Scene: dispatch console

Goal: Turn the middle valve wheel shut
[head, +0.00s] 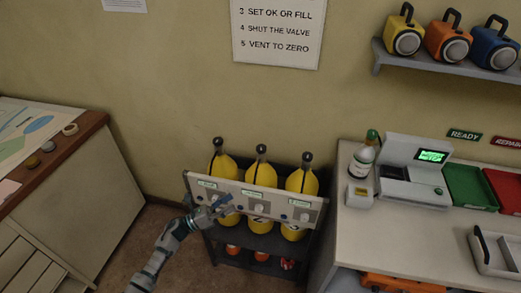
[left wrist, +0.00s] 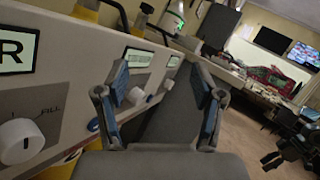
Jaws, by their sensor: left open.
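Three yellow cylinders stand in a dark rack behind a pale sloping panel (head: 236,193). The middle cylinder (head: 262,173) has a dark valve top (head: 262,149); whether it is a wheel is too small to tell. A white knob (head: 259,208) sits on the panel in front of this cylinder. My left gripper (head: 212,208) is open and empty at the panel's left part, left of that knob. In the left wrist view its spread fingers (left wrist: 160,85) show beside the panel, with a large white knob (left wrist: 20,141) at left.
A white counter (head: 405,225) with a scale, a bottle and green and red trays stands right of the rack. A wooden-edged desk (head: 95,125) is at left. A wall sign (head: 276,30) reads "SHUT THE VALVE". Open floor lies left of the rack.

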